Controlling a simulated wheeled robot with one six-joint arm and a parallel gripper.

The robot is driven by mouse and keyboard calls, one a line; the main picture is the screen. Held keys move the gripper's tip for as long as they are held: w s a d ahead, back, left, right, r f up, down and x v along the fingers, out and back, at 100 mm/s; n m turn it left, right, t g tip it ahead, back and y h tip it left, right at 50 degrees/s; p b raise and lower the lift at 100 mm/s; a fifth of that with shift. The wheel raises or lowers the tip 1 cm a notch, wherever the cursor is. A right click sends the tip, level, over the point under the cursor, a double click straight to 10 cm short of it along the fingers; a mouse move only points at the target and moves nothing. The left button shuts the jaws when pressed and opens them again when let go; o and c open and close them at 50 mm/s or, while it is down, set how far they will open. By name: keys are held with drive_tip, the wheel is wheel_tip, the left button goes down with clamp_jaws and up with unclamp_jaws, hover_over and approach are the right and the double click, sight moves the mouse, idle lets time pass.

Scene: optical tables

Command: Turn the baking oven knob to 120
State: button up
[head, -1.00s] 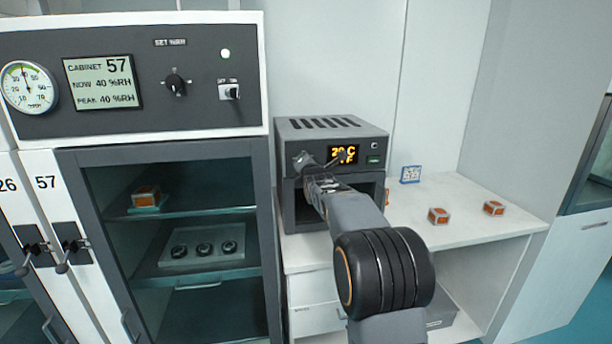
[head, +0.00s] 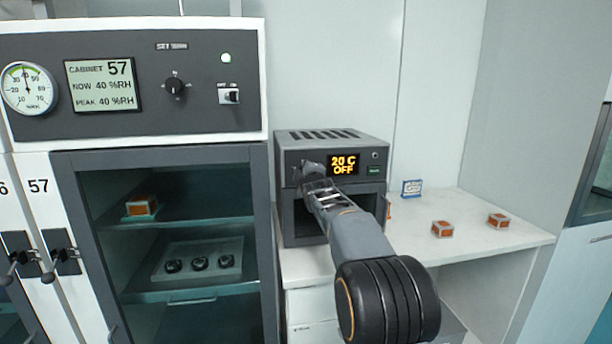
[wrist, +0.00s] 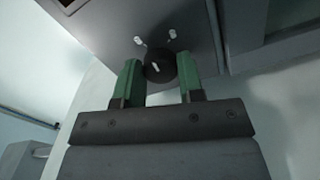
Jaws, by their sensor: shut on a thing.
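The baking oven (head: 290,158) is a grey box on the white bench, with a vented top. Its orange display (head: 343,164) reads 20 C OFF. In the wrist view the dark round knob (wrist: 158,66) with a white pointer mark sits between the green fingers of my gripper (wrist: 160,78), which is shut on it. In the head view my gripper (head: 311,176) is at the left part of the oven front and hides the knob. Small white marks (wrist: 172,34) stand around the knob.
Cabinet 57 (head: 160,151) stands left of the oven, with shelves behind its door. Two small orange-and-white boxes (head: 442,229) (head: 498,220) and a small blue-edged card (head: 411,188) are on the bench (head: 470,250) to the right. Much of that bench is clear.

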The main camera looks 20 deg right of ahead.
drive_tip(key=m+p, duration=0.1)
drive_tip(key=m, duration=1)
drive_tip(key=m+p, duration=0.1)
drive_tip(key=m, duration=1)
drive_tip(key=shift+a+m+p, duration=0.2)
drive_tip(key=shift+m+p, duration=0.1)
drive_tip(key=shift+m, duration=0.1)
idle(0.3)
drive_tip(key=o, duration=0.9)
drive_tip(key=s+a+b, duration=0.1)
drive_tip(key=s, duration=0.3)
drive_tip(key=s+a, duration=0.1)
drive_tip(key=s, duration=0.4)
drive_tip(key=s+b, duration=0.1)
drive_tip(key=s, duration=0.3)
drive_tip(key=shift+s+a+b, duration=0.25)
drive_tip(key=shift+a+b, duration=0.05)
drive_tip(key=shift+a, duration=0.1)
